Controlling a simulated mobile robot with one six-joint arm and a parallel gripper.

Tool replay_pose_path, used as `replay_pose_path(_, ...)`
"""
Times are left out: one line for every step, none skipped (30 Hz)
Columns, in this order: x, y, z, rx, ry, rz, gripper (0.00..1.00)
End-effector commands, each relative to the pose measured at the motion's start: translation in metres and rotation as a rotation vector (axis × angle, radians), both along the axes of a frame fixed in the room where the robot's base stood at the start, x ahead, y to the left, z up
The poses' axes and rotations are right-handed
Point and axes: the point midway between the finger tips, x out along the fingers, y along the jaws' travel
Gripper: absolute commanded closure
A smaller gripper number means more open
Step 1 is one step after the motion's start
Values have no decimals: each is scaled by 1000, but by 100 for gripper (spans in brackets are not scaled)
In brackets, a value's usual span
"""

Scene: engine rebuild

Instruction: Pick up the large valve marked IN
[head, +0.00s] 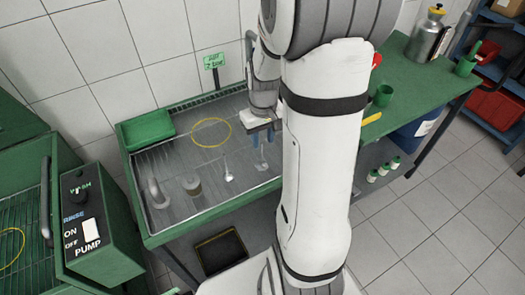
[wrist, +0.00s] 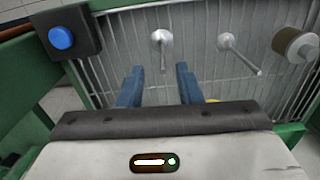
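Two metal valves lie on the ribbed wash tray (head: 165,160). One valve (head: 229,176) lies left of my gripper in the head view; the other (head: 262,164) is just below the fingers. In the wrist view, one valve (wrist: 162,38) has its stem pointing toward the gap between my fingers, and the other valve (wrist: 227,42) lies to the right with its stem slanting down right. No IN marking is readable on either. My gripper (head: 262,138) has blue fingers, spread apart and empty; they also show in the wrist view (wrist: 160,70). Contact with the stem cannot be told.
A piston-like part (head: 192,185) and a curved metal part (head: 157,195) stand left on the tray. A yellow ring (head: 211,132) lies behind. A green box (head: 148,128) fills the back left corner. The right bench (head: 430,80) holds containers.

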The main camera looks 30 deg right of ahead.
Motion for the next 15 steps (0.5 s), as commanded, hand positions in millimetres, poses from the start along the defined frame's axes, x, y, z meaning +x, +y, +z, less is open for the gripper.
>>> replay_pose_path(-1, 0, -7, 2, 5, 0, 68)
replay_pose_path(-1, 0, -10, 1, 4, 0, 68)
replay_pose_path(-1, 1, -14, 1, 4, 0, 68)
replay_pose_path(0, 1, -17, 1, 4, 0, 68)
replay_pose_path(0, 1, -20, 1, 4, 0, 68)
replay_pose_path(0, 1, -24, 1, 4, 0, 68)
replay_pose_path(0, 2, -26, 1, 4, 0, 68)
replay_pose_path(0, 2, -30, 2, 5, 0, 68)
replay_pose_path(0, 3, -35, 2, 6, 0, 68)
replay_pose_path(0, 3, -39, 2, 6, 0, 68)
replay_pose_path(1, 3, -43, 2, 6, 1, 68)
replay_pose_path(1, 4, -48, 2, 6, 1, 68)
replay_pose_path(1, 4, -53, 1, 5, 0, 68)
replay_pose_path(1, 4, -57, 1, 5, 0, 68)
replay_pose_path(1, 4, -61, 1, 4, 0, 68)
